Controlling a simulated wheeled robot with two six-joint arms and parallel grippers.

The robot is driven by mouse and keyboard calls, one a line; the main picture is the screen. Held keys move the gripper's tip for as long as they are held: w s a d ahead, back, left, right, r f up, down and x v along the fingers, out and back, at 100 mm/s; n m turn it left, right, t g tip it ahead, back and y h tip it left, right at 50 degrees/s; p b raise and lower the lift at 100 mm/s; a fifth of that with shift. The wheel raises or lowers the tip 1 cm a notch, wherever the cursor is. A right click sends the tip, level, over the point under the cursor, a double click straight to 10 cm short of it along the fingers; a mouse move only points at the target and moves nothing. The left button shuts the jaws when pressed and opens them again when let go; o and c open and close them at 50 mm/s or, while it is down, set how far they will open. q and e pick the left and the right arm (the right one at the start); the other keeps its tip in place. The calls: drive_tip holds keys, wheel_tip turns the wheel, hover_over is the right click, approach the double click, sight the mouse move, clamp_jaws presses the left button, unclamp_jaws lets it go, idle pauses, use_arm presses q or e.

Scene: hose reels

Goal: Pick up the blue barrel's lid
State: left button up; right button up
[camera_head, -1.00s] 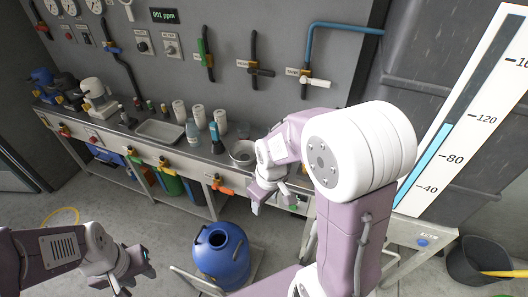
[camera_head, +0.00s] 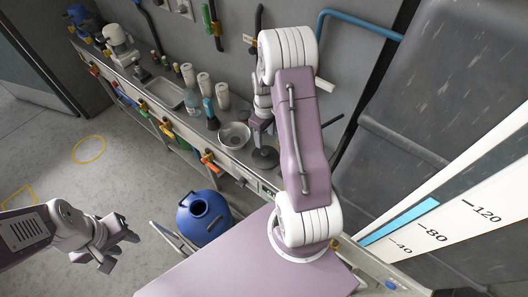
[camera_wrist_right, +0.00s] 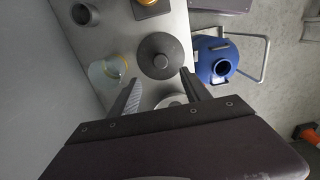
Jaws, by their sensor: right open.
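The blue barrel (camera_head: 203,217) stands on the floor in front of the bench, its round top opening uncovered. It also shows in the right wrist view (camera_wrist_right: 213,52). A dark round lid with a central knob (camera_head: 265,158) lies on the bench near its front edge; it shows in the right wrist view (camera_wrist_right: 160,55) just ahead of the fingertips. My right gripper (camera_wrist_right: 158,88) is open and empty, pointing down over the bench near the lid. In the head view it is partly hidden by my arm. My left gripper (camera_head: 115,246) is open and empty, left of the barrel.
A metal bowl (camera_head: 234,135) sits beside the lid. Bottles and white cylinders (camera_head: 204,83) and a tray (camera_head: 164,92) stand further along the bench. A clear jar (camera_wrist_right: 106,72) is near the right gripper's left finger.

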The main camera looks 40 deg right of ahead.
sight(265, 152)
drive_tip(key=shift+a+f, duration=0.2)
drive_tip(key=shift+a, duration=0.05)
drive_tip(key=f, duration=0.2)
drive_tip(key=d+f, duration=0.1)
drive_tip(key=shift+f, duration=0.4)
drive_tip(key=f, duration=0.3)
drive_tip(key=f+p, duration=0.1)
drive_tip(key=shift+s+a+f, duration=0.3)
drive_tip(key=shift+a, duration=0.05)
drive_tip(key=shift+w+d+f, duration=0.1)
drive_tip(key=shift+d+f, duration=0.05)
drive_tip(key=shift+f, duration=0.1)
drive_tip(key=shift+r, duration=0.1)
drive_tip(key=c, duration=1.1)
use_arm(q)
drive_tip(key=shift+d+r, duration=0.15)
drive_tip(key=shift+r, duration=0.45)
use_arm(e)
clamp_jaws()
